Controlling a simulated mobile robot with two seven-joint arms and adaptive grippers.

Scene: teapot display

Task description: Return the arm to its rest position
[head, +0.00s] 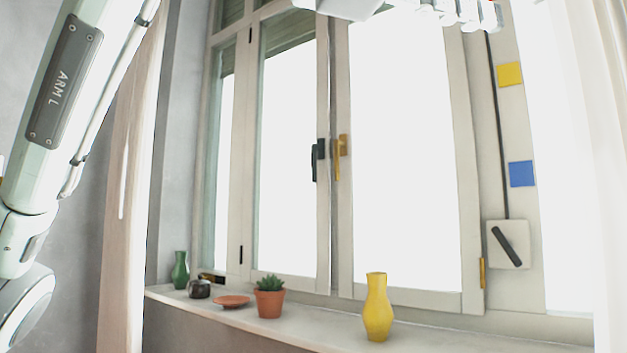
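My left arm (65,85), marked "ARM L", rises along the left edge of the head view and leaves the picture at the top. Its gripper does not show at the end of that arm. Pale mechanical parts (460,12) cut in at the top edge, in front of the window. Too little of them shows to tell which part of me they are, and no fingertips can be made out. No gripper is seen holding anything.
A window (400,150) with dark and gold handles fills the middle. On its sill (240,317) stand a green vase (180,270), a dark pot (200,289), an orange saucer (231,301), a potted succulent (270,302) and a yellow vase (377,310). Curtains (130,180) hang at both sides.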

